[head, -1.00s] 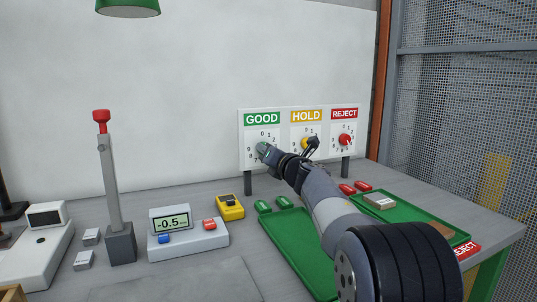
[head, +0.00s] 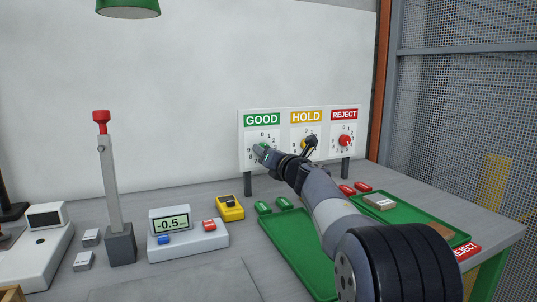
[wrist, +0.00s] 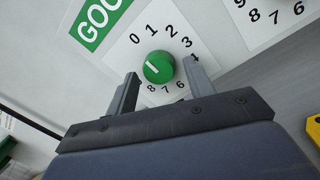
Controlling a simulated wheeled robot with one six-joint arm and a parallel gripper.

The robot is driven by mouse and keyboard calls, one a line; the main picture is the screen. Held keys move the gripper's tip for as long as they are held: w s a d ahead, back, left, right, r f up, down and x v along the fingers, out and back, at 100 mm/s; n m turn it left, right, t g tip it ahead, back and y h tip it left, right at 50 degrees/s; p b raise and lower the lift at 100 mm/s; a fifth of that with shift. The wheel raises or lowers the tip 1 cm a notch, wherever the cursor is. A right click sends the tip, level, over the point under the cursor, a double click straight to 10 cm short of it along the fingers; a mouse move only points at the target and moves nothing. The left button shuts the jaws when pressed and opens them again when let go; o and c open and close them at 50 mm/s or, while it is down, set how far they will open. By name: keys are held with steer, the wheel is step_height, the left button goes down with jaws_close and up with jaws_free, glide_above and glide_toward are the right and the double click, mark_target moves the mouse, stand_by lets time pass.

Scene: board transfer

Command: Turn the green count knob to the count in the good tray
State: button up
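The round green knob (wrist: 158,67) sits on a white dial under the GOOD label (wrist: 98,20) in the wrist view. Its white mark is on its left side; I cannot tell which number it meets. My gripper (wrist: 160,80) is open, one finger on each side of the knob, with gaps showing; the left finger covers part of the dial. In the head view my gripper (head: 262,152) is at the GOOD dial and hides most of it. The green good tray (head: 285,240) lies below on the table; its visible part is bare, and my arm hides its right side.
The yellow HOLD knob (head: 307,143) and red REJECT knob (head: 344,140) are close to the right on the same panel. A scale (head: 187,237) and a red-topped lever (head: 110,180) stand left.

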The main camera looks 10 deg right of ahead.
steer(key=shift+o, duration=0.2)
steer(key=shift+s+d+r, duration=0.1)
steer(key=v, duration=1)
steer(key=shift+s+b, duration=0.3)
steer(key=shift+b, duration=0.15)
steer(key=x, duration=1.1)
steer(key=shift+p, duration=0.45)
steer(key=shift+s+d, duration=0.1)
